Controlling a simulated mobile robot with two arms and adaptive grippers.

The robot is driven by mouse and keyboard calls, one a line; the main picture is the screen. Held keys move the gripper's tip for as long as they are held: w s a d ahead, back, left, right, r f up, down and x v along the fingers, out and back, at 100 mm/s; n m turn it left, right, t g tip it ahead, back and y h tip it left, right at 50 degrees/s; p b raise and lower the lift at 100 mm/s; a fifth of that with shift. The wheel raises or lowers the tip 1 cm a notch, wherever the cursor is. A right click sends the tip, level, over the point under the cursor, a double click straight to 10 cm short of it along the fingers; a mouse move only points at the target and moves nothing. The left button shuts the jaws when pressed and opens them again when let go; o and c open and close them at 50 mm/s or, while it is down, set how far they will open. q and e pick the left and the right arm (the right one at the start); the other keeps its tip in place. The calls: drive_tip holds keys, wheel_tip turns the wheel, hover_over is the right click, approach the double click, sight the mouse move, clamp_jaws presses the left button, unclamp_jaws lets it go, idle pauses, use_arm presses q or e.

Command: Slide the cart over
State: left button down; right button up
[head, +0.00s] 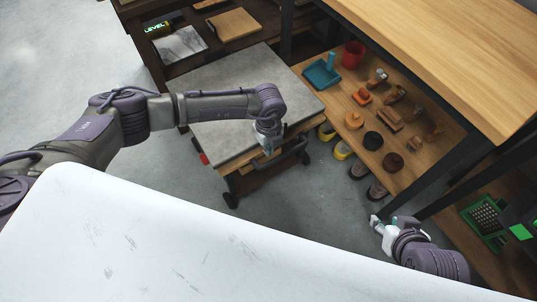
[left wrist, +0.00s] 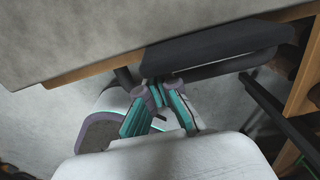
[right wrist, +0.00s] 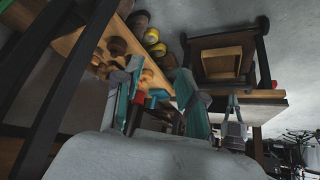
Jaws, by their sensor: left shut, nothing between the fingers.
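The cart (head: 225,95) has a grey slab top, a wooden body and dark wheels, and stands on the floor at the middle of the head view. Its black handle (head: 288,160) runs along the near side. My left gripper (head: 268,146) is shut and empty, close by the handle. In the left wrist view the fingertips (left wrist: 158,84) are just under the black handle (left wrist: 220,52); whether they touch it I cannot tell. My right gripper (head: 379,222) is open and empty, right of the cart and apart from it; its spread fingers also show in the right wrist view (right wrist: 158,82).
A workbench (head: 450,50) stands at the right; its lower shelf (head: 322,98) holds a red cup (head: 353,55), a teal tray and several small parts. A dark shelf unit is behind the cart. A white panel (head: 170,235) fills the foreground. Floor left of the cart is clear.

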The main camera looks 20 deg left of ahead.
sight(274, 162)
use_arm(q)
wheel_tip(274, 162, down, 4)
drive_tip(key=shift+r+b, duration=0.25)
drive_tip(key=shift+b, duration=0.15)
use_arm(e)
drive_tip(key=w+r+t, duration=0.1)
drive_tip(key=w+a+r+t, duration=0.1)
drive_tip(key=w, duration=0.1)
drive_tip(key=w+r+t, duration=0.1)
drive_tip(key=shift+w+a+y, duration=0.35)
drive_tip(key=shift+w+y, duration=0.05)
use_arm(q)
drive_tip(key=shift+d, duration=0.1)
drive_tip(key=shift+s+d+r+p, duration=0.1)
drive_tip(key=shift+s+d+p, duration=0.85)
drive_tip(key=shift+d, duration=0.2)
use_arm(e)
drive_tip(key=s+d+f+g+h, duration=0.1)
drive_tip(key=s+f+g, duration=0.3)
drive_tip(key=s, duration=0.4)
drive_tip(key=shift+d+g, duration=0.5)
drive_tip(key=shift+d, duration=0.4)
